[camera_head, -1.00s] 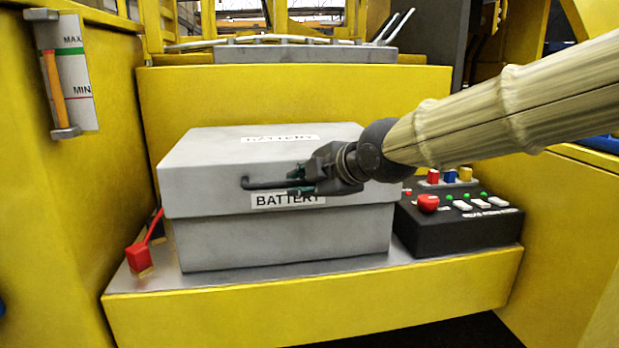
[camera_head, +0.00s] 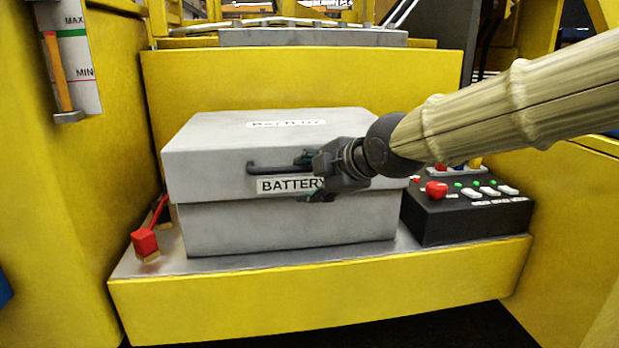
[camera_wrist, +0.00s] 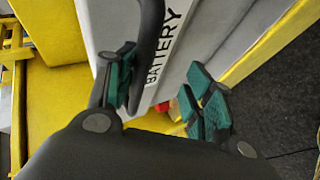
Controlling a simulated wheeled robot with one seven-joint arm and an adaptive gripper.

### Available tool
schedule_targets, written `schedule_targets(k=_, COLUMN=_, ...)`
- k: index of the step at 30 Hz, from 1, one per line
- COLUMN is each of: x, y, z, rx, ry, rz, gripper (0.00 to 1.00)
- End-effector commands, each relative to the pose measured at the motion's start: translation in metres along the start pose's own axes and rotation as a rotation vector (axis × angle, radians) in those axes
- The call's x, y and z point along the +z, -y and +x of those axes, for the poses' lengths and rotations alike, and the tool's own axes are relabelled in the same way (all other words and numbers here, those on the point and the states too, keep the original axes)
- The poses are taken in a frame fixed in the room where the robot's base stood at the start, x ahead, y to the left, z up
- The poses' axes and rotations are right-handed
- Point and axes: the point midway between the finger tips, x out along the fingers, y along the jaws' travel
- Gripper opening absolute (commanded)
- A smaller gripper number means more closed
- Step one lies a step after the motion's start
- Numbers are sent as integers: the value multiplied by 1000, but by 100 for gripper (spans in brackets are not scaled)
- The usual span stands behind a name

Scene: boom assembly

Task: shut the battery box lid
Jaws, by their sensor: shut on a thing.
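The grey battery box (camera_head: 290,228) sits on a ledge. Its lid (camera_head: 225,140) lies down on the box with an even edge, and no gap shows. A dark bar handle (camera_head: 268,169) is on the lid's front, above a BATTERY label. In the wrist view, the handle (camera_wrist: 148,50) lies against the left finger's green pad. The right finger stands off from it there, so its contact cannot be made out.
A black control box (camera_head: 465,213) with a red button stands right of the battery box. A red-handled switch (camera_head: 145,242) is at its left. Yellow panels (camera_head: 300,75) rise behind and at both sides. The yellow ledge front (camera_head: 320,300) is clear.

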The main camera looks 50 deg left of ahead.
Motion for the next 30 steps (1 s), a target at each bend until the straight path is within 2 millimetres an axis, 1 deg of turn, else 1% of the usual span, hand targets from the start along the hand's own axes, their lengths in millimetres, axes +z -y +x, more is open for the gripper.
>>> schedule_targets(k=1, x=0, y=8, z=0, rx=-14, ry=0, rz=0, gripper=35)
schedule_targets(k=5, x=1, y=6, z=-10, rx=-12, ry=1, rz=0, gripper=35)
schedule_targets(k=21, x=1, y=1, z=-87, rx=-2, ry=-1, rz=0, gripper=35)
schedule_targets(k=27, x=1, y=0, z=-108, rx=-2, ry=0, rz=0, gripper=35)
schedule_targets(k=30, x=2, y=0, z=-114, rx=-1, ry=0, rz=0, gripper=35)
